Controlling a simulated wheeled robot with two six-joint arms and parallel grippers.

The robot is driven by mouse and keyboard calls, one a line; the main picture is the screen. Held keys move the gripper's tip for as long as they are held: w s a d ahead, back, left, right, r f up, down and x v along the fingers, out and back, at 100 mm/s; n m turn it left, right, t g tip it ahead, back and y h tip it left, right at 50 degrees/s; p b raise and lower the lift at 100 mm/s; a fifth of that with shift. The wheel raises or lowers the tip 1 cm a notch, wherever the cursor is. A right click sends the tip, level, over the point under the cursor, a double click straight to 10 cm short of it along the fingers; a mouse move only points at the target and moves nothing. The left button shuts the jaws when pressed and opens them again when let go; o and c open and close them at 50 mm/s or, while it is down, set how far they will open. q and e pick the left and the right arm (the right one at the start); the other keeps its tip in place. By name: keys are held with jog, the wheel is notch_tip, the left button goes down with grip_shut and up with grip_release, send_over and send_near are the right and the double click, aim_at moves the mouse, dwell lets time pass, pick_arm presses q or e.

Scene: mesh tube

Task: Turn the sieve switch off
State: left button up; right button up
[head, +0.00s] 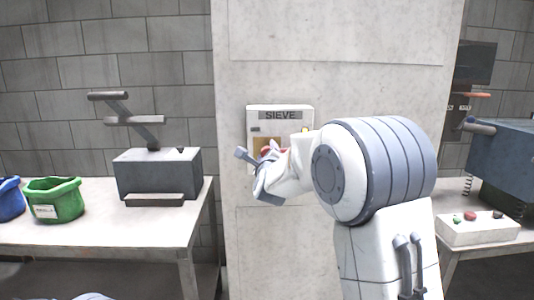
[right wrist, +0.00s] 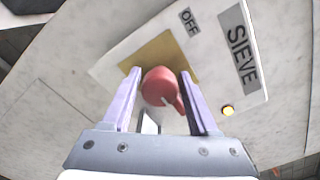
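The sieve switch box (head: 280,113) is a pale panel marked SIEVE on the upright wall in the head view. In the right wrist view it has a tan plate, an OFF label (right wrist: 189,20) and a lit yellow lamp (right wrist: 228,110). Its red knob (right wrist: 160,86) has a white mark and a grip part pointing to the lower right. My right gripper (right wrist: 160,73) is open, with one finger on each side of the knob. The right finger is close to the grip part; contact is unclear. My left gripper is out of view.
A table (head: 110,228) at left bears a grey device with a lever (head: 157,172), a green bin (head: 55,200) and a blue bin (head: 10,199). At right stand a button box (head: 477,230) and a blue-grey machine (head: 505,160). The wall (head: 240,45) is bare above the switch.

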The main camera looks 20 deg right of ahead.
grip_shut()
jog(key=n+b, duration=0.2)
jog(key=n, duration=0.1)
jog(key=shift+f, duration=0.1)
jog(key=n, duration=0.4)
jog(key=shift+b, duration=0.4)
jog(key=n, duration=0.2)
jog(key=shift+n, duration=0.4)
jog(key=n, duration=0.2)
jog(key=shift+n, duration=0.3)
jog(key=n+p, duration=0.1)
jog(key=n, duration=0.4)
jog(key=shift+f+n, duration=0.1)
jog(key=shift+n, duration=0.2)
